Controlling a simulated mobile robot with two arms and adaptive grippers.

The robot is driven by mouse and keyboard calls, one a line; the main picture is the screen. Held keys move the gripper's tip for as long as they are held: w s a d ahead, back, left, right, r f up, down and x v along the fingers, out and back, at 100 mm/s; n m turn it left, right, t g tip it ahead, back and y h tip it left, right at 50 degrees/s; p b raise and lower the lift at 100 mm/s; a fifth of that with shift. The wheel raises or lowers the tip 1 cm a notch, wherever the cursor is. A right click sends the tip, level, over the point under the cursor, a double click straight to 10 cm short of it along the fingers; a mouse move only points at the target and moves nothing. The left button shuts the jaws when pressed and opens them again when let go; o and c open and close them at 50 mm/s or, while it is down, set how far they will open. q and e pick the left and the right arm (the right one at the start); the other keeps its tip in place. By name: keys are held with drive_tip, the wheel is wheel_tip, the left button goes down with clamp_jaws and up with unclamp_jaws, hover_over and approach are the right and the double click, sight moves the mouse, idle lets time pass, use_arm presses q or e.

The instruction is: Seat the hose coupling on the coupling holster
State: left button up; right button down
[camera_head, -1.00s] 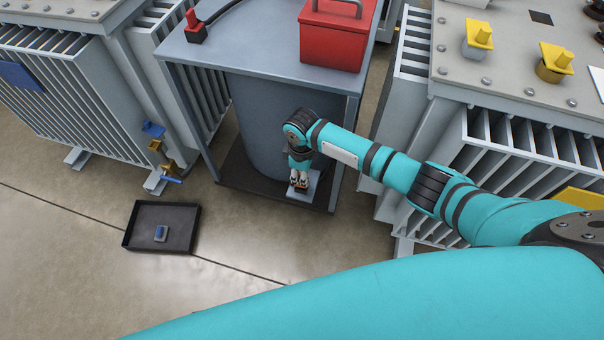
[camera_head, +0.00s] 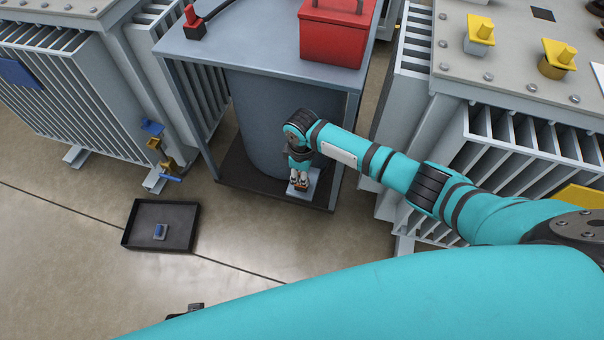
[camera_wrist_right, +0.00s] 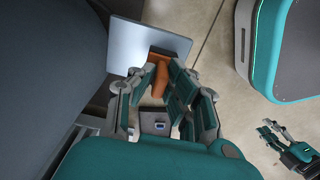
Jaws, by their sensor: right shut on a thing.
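My right gripper (camera_head: 299,180) is low in front of the grey cabinet, just above a small light-grey plate (camera_head: 313,180). In the right wrist view its fingers (camera_wrist_right: 165,95) close around an orange-brown piece (camera_wrist_right: 160,80), which looks like the hose coupling. The piece meets a darker block at the edge of the plate (camera_wrist_right: 150,42); whether it is fully seated there, and which part is the holster, I cannot tell. My left gripper (camera_wrist_right: 276,137) shows at the right of the wrist view, empty, with its fingers apart. In the head view only a dark bit of it shows.
A black tray (camera_head: 130,238) with a small blue-grey part (camera_head: 160,232) lies on the floor to the left. A red box (camera_head: 333,42) and a red fitting with black hose (camera_head: 193,22) are on the cabinet top.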

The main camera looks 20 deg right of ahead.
use_arm(q)
drive_tip(key=shift+r, duration=0.2)
use_arm(e)
drive_tip(key=shift+f, duration=0.15)
drive_tip(key=c, duration=1.3)
unclamp_jaws()
use_arm(q)
drive_tip(key=shift+r, duration=0.1)
use_arm(e)
drive_tip(key=shift+o, duration=0.2)
drive_tip(key=shift+r, duration=0.45)
use_arm(q)
drive_tip(key=shift+w, duration=0.1)
use_arm(e)
wheel_tip(320, 180, up, 11)
drive_tip(key=shift+r, duration=0.1)
